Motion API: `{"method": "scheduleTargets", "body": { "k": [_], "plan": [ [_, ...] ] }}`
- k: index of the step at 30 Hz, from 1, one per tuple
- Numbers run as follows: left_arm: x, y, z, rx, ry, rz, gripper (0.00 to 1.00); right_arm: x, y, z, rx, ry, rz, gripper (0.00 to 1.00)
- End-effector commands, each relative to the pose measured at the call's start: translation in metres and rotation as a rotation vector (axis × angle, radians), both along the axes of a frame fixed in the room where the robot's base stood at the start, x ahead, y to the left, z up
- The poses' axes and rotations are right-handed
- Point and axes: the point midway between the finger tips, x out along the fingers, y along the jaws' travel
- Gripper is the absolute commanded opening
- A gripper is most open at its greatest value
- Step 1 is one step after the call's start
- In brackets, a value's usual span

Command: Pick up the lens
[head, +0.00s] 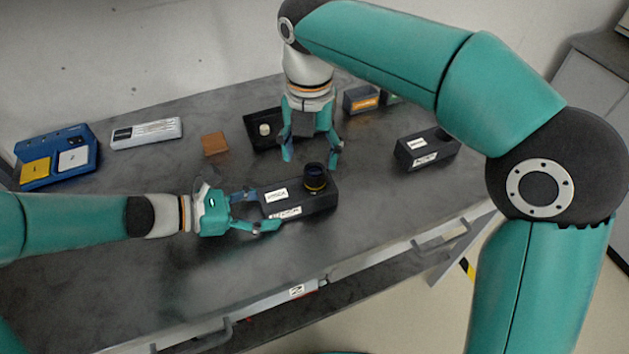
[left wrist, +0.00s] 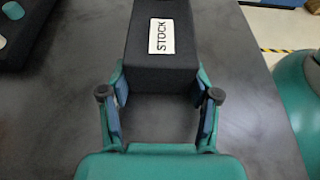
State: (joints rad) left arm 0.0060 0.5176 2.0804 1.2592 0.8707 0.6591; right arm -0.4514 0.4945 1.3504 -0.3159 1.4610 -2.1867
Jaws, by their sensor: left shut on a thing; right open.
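The lens (head: 315,178), a short dark cylinder with a yellow ring, stands upright on the right end of a black block (head: 300,205) with white labels. My left gripper (head: 264,209) is shut on the block's left end. In the left wrist view, its fingers press the two sides of the block (left wrist: 160,70), below the label "STOCK"; the lens is out of that view. My right gripper (head: 311,160) points down, open and empty, with its fingertips just behind and above the lens. Whether it touches the lens cannot be told.
A black tray (head: 262,143) with a pale round piece lies behind, partly hidden by my right gripper. A second labelled black block (head: 425,150) stands to the right. A brown block (head: 214,143), a white case (head: 147,133) and a blue case (head: 85,160) are at the left.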

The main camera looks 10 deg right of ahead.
Motion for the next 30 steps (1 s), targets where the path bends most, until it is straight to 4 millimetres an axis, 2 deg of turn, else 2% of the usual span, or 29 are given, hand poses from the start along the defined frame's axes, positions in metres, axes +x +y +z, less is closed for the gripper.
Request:
{"method": "scheduleTargets", "body": {
  "k": [5, 15, 23, 24, 26, 30],
  "plan": [
    [0.0, 0.0, 0.0, 0.0, 0.0, 0.0, 0.26, -0.002, -0.002, -0.01, 0.0, 0.0, -0.001, 0.7],
    [0.0, 0.0, 0.0, 0.0, 0.0, 0.0, 0.26, -0.008, -0.006, -0.051, 0.0, 0.001, -0.002, 0.7],
    [0.0, 0.0, 0.0, 0.0, 0.001, 0.0, 0.26, -0.007, -0.005, -0.055, 0.001, 0.0, -0.002, 0.7],
    [0.0, 0.0, 0.0, 0.0, 0.001, 0.0, 0.26, -0.007, -0.005, -0.055, 0.001, 0.0, -0.002, 0.68],
    [0.0, 0.0, 0.0, 0.0, 0.001, 0.0, 0.26, -0.007, -0.005, -0.055, 0.001, 0.0, -0.002, 0.58],
    [0.0, 0.0, 0.0, 0.0, 0.001, 0.0, 0.26, -0.007, -0.005, -0.055, 0.001, 0.0, -0.001, 0.35]
  ]
}}
